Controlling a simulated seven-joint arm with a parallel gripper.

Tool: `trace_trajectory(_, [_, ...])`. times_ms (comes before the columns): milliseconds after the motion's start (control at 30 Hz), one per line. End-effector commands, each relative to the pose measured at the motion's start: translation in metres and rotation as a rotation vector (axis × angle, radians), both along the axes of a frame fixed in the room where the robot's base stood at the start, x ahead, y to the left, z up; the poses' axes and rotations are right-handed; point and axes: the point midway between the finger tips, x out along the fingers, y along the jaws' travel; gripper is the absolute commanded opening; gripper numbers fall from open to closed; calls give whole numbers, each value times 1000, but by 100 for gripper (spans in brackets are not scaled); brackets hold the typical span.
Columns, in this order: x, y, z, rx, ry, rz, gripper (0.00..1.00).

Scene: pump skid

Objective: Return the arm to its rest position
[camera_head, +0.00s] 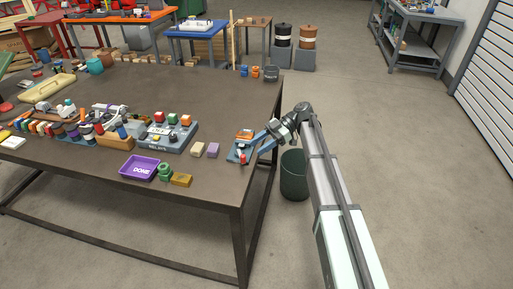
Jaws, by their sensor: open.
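My arm (325,180) reaches up from the bottom right and bends left at its far end. My gripper (259,143) is over the right edge of the dark table (215,205), with its blue-grey fingers apart. It is beside a small blue-grey fixture (235,154) near the table's right corner. An orange-topped piece (244,134) and a small red piece (242,157) are close to the fingers. Whether the fingers touch any of these is too small to tell. I see nothing held between them.
A dark bin (294,175) stands on the floor beside the table, under my arm. A purple DONE tray (139,168), a button box (167,136) and two small blocks (204,150) are on the table. Open floor (400,150) lies to the right.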

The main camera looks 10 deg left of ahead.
Motion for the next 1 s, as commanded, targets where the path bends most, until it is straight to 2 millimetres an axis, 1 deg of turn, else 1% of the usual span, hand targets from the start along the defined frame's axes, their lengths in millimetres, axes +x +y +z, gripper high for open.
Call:
trace_trajectory(333, [-2, -1, -3, -11, 4, -9, 47])
trace_trajectory(367, [-3, -3, -5, -23, 10, -18, 47])
trace_trajectory(467, [-10, -14, -23, -112, 47, -83, 47])
trace_trajectory(567, [-21, -36, -53, -271, 116, -211, 47])
trace_trajectory(600, [-27, -47, -68, -348, 149, -277, 47])
trace_trajectory(667, [-35, -65, -91, -467, 200, -387, 47])
trace_trajectory(700, [-40, -78, -106, -543, 233, -461, 47])
trace_trajectory(767, [-49, -97, -128, -654, 281, -576, 47])
trace_trajectory(800, [-55, -111, -141, -723, 311, -654, 47])
trace_trajectory(867, [-65, -132, -160, -823, 355, -774, 47])
trace_trajectory(1000, [-89, -182, -199, -1023, 444, -1064, 47])
